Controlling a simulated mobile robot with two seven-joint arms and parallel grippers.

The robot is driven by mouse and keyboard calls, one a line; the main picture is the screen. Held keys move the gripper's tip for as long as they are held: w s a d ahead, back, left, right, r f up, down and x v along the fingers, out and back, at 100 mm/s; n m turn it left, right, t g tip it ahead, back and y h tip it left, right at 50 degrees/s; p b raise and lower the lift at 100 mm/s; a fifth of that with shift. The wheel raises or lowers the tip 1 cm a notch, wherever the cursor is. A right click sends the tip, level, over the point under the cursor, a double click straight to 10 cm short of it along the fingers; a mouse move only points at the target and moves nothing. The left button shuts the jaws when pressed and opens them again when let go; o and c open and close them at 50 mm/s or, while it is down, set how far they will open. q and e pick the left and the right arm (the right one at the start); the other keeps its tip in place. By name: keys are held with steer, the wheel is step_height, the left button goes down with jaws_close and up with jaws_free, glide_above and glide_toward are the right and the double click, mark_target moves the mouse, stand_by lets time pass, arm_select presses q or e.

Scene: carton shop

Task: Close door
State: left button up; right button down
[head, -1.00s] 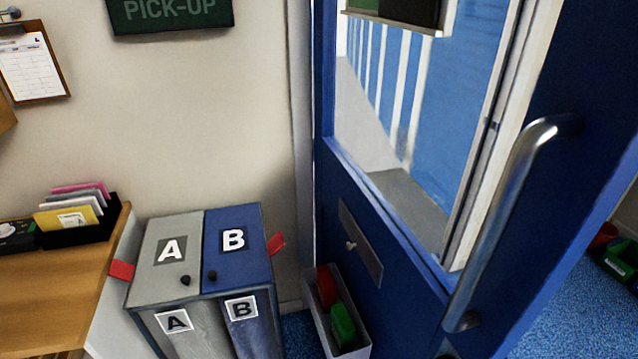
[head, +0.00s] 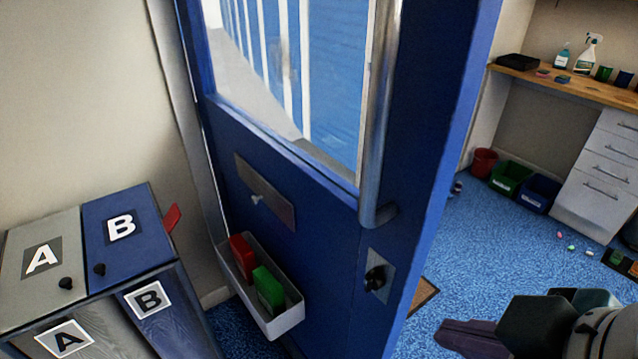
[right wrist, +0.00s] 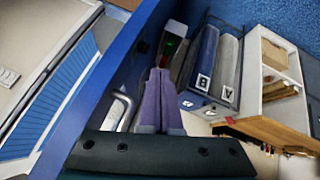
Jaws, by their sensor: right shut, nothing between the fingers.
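The blue door (head: 325,245) stands open, swung into the room, with a window in its upper part. Its long metal pull handle (head: 380,120) runs upright near the free edge. A dark knob on a plate (head: 376,279) sits below the handle. My right gripper (head: 448,336) is at the lower right, to the right of the door edge and apart from it in the picture. In the right wrist view its purple fingers (right wrist: 158,95) are together and empty, with the door (right wrist: 113,75) and the handle (right wrist: 121,108) to their left. My left gripper is out of view.
A grey tray (head: 290,321) with a red and a green block is fixed low on the door. Cabinets A (head: 40,250) and B (head: 125,230) stand left. Open blue floor (head: 500,250) lies right of the door, with crates (head: 540,192) and drawers (head: 598,170) behind.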

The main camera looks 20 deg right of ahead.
mark_target(378, 338)
step_height(378, 338, down, 29)
steer(key=w+n+t+y+b, duration=0.1)
steer(key=w+n+t+b, duration=0.2)
steer(key=n+t+b, duration=1.9)
steer(key=w+d+m+g+b, duration=0.1)
steer(key=w+m+g+b, duration=0.2)
steer(key=g, duration=0.1)
steer(key=w+d+m+g+b, duration=0.1)
steer(key=w+m+g+b, duration=0.2)
steer(key=w+b, duration=0.1)
steer(key=w+d+m+g+b, duration=0.1)
steer(key=w+m+g+b, duration=0.2)
steer(key=g, duration=0.1)
steer(key=shift+w+r+g+b, duration=0.2)
steer(key=shift+w+g+b, duration=0.1)
steer(key=shift+w, duration=0.05)
steer(key=shift+d, duration=0.1)
